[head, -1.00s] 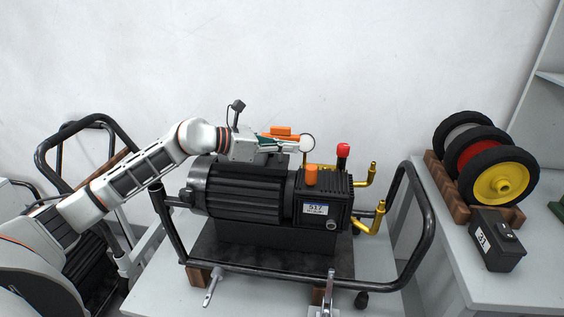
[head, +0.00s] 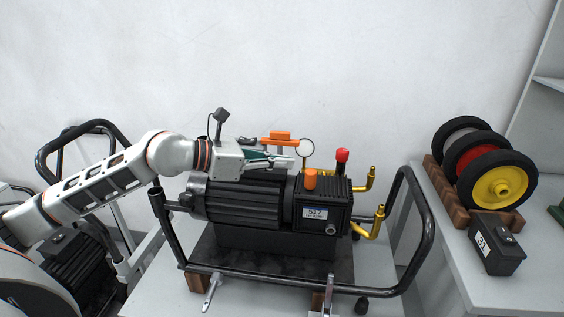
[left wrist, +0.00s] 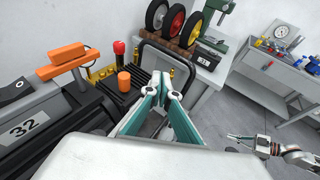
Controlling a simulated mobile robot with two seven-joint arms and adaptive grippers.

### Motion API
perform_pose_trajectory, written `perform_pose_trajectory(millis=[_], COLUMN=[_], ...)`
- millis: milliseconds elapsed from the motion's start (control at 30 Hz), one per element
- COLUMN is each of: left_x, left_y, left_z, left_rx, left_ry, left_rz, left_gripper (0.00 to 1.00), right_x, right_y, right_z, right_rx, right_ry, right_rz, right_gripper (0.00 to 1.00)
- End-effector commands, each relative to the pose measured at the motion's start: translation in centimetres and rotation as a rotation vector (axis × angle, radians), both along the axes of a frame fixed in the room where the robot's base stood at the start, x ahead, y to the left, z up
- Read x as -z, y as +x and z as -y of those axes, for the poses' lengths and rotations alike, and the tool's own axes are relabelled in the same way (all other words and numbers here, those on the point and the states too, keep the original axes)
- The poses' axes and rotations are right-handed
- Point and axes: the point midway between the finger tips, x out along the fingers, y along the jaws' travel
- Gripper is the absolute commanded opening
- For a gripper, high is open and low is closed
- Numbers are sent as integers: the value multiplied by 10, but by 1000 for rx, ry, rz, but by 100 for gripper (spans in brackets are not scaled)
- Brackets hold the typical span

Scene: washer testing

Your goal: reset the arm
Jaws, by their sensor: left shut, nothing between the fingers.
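My left arm comes in from the left in the head view. My left gripper (head: 290,162) is shut and empty, its teal fingers over the top of a black pump (head: 245,203) with a 517 label. In the left wrist view the fingers of my left gripper (left wrist: 163,93) come together at the tips with nothing held. My right gripper (left wrist: 240,139) shows at the right of the left wrist view, small and far off, above the floor. I cannot tell whether it is open.
A black tube frame (head: 425,225) surrounds the pump. An orange part (head: 281,138) and a round gauge (head: 306,148) stand behind my left gripper. Brass pipes and a red-capped part (head: 342,156) are to its right. Wheels (head: 500,187) and a black box (head: 497,243) sit on the right table.

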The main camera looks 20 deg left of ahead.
Motion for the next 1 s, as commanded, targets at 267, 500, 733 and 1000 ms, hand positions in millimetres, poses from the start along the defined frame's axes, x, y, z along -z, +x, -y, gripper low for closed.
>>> perform_pose_trajectory(millis=[267,500,733,1000], left_x=[0,22,65,164], left_y=[0,-13,-39,-55], left_z=[0,32,80,62], left_rx=[0,38,7,-321], left_ry=[0,-202,-834,-1597], left_rz=[0,-107,-437,-851], left_gripper=[0,0,0,0], right_x=[0,0,1,1], right_y=[-1,-1,-1,-1], right_z=[0,0,0,0], right_rx=[0,0,0,0], right_ry=[0,0,-1,0], right_rz=[-1,-1,-2,-3], right_gripper=[0,0,0,0])
